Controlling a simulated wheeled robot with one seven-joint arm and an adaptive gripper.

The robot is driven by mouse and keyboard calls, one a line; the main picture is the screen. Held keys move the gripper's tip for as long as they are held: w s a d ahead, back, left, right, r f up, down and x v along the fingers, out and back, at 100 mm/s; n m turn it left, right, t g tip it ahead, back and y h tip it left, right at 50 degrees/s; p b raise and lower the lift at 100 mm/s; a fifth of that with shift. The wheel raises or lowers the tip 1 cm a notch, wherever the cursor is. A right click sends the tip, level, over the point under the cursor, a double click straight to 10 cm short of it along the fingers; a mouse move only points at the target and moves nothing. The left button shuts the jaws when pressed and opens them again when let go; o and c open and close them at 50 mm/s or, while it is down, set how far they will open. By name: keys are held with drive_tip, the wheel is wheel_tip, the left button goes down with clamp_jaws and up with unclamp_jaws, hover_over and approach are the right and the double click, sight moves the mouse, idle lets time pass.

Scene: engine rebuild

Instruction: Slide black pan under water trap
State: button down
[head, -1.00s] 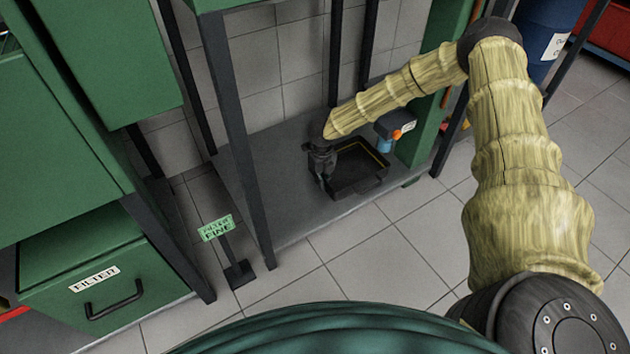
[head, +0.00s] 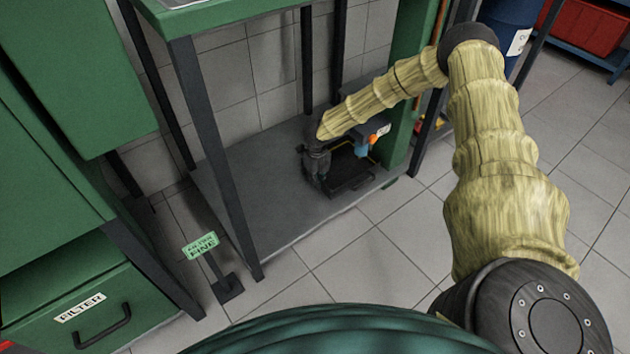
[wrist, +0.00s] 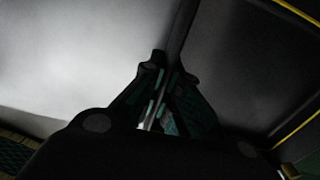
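The black pan (head: 352,184) rests on the grey floor plate, with a yellow line along its inner edge. In the head view my gripper (head: 318,180) is at the pan's left side, pointing down. In the wrist view the fingers (wrist: 160,98) are close together, with the pan's thin wall running between them; they look shut on it. The dark inside of the pan (wrist: 240,70) fills the right of that view. The water trap (head: 364,146), a blue bowl with an orange part, hangs over the pan's back right part. My arm hides part of the pan's back.
The floor plate (head: 262,195) is bare left of the pan. A dark frame leg (head: 215,150) stands in front on the left, and a green post (head: 402,100) rises right of the trap. A "filter fine" sign (head: 201,246) stands outside the plate.

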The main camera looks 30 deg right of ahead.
drive_tip(key=c, duration=1.6)
unclamp_jaws()
drive_tip(key=shift+o, duration=0.2)
wheel_tip(320, 180, up, 12)
drive_tip(key=shift+f, duration=0.1)
